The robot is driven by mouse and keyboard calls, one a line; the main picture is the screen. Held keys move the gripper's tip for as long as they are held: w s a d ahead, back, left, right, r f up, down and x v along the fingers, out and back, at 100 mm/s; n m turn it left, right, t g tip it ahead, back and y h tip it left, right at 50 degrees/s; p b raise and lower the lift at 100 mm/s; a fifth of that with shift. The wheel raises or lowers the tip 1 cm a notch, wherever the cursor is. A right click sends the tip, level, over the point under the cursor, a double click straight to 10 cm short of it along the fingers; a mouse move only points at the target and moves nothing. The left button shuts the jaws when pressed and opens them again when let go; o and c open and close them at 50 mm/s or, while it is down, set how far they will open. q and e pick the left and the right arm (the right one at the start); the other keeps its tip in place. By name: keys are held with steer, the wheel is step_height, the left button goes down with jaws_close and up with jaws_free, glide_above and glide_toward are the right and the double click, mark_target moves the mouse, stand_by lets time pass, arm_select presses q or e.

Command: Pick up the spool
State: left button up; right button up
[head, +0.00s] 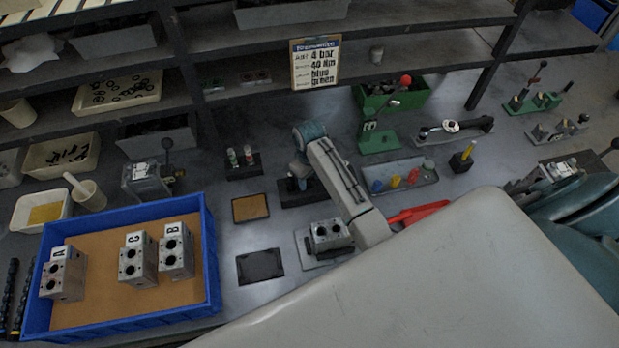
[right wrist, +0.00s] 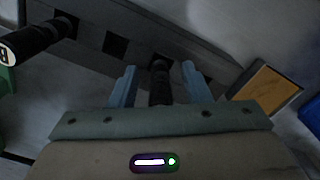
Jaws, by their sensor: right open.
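The spool (right wrist: 160,82) is a dark, ridged cylinder standing in a dark slotted rack (right wrist: 205,62) in the right wrist view. My right gripper (right wrist: 158,85) is open, with one blue-grey finger on each side of the spool. I cannot tell whether either finger touches it. In the head view the right gripper (head: 297,182) points down over the dark rack (head: 319,194), and it mostly hides the spool there. My left gripper is not in view.
A second dark cylinder with a pale end (right wrist: 38,38) stands at the rack's left. An orange-brown pad (head: 251,208) lies beside the rack. A blue tray (head: 213,262) with metal blocks is at left.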

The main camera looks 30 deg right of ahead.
steer(key=shift+w+f, duration=0.1)
steer(key=shift+c, duration=0.9)
jaws_close()
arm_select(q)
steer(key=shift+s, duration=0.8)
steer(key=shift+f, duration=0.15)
